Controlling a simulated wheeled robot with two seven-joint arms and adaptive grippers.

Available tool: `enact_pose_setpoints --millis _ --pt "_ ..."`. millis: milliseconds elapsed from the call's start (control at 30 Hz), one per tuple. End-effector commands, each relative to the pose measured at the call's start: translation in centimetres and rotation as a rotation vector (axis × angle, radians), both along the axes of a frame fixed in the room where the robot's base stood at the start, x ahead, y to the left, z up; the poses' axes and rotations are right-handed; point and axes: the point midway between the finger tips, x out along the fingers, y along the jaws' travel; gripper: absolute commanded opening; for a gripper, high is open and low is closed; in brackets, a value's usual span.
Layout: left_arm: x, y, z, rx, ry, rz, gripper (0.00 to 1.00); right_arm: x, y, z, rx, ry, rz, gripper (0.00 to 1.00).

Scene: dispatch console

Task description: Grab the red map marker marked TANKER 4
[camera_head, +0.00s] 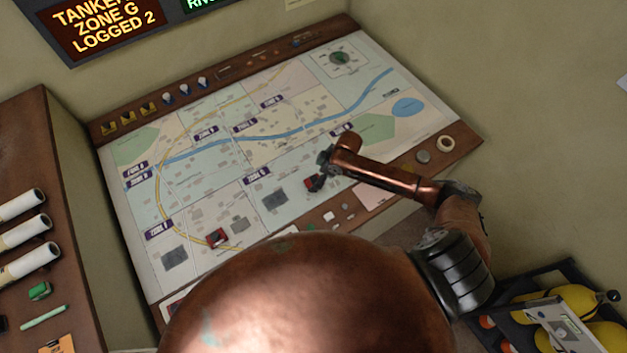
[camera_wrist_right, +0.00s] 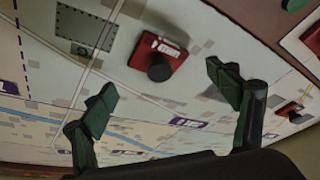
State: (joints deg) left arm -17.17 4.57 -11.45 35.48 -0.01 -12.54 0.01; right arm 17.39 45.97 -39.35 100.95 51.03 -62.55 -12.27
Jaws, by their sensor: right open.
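A red map marker (camera_head: 312,183) lies on the map table (camera_head: 290,206), just below my right gripper (camera_head: 324,166) in the head view. Another red marker (camera_head: 217,236) lies further left, near the front of the map. In the right wrist view, a red marker (camera_wrist_right: 170,52) with a black knob and a white label shows beyond the open fingers of my right gripper (camera_wrist_right: 163,92), apart from both of them. Its label is too small to read. My left gripper is not in view.
A dark sign (camera_head: 105,27) above the map reads "ZONE G LOGGED 2". Black, yellow, blue and white pieces line the back rim. A roll of tape (camera_head: 446,143) sits on the right rim. A crate with yellow cylinders (camera_head: 575,300) stands at lower right.

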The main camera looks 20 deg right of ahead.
Motion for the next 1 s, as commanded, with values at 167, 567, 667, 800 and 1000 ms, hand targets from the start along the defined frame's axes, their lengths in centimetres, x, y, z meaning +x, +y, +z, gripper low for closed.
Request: enact_pose_setpoints --millis 167,567,667,800,1000 --pt "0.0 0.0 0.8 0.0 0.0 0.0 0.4 0.6 0.8 -2.3 0.001 0.001 -0.003 0.81" --pt "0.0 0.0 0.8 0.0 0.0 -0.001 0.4 0.7 0.9 -3.3 0.0 -0.001 -0.004 0.77" --pt "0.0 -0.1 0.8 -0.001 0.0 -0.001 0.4 0.7 0.8 -3.3 0.0 -0.001 -0.004 0.7" --pt "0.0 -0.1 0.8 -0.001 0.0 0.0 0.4 0.7 0.8 -3.3 0.0 -0.001 -0.004 0.61" --pt "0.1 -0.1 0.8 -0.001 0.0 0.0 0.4 0.7 0.8 -3.3 -0.001 0.0 -0.004 0.47"
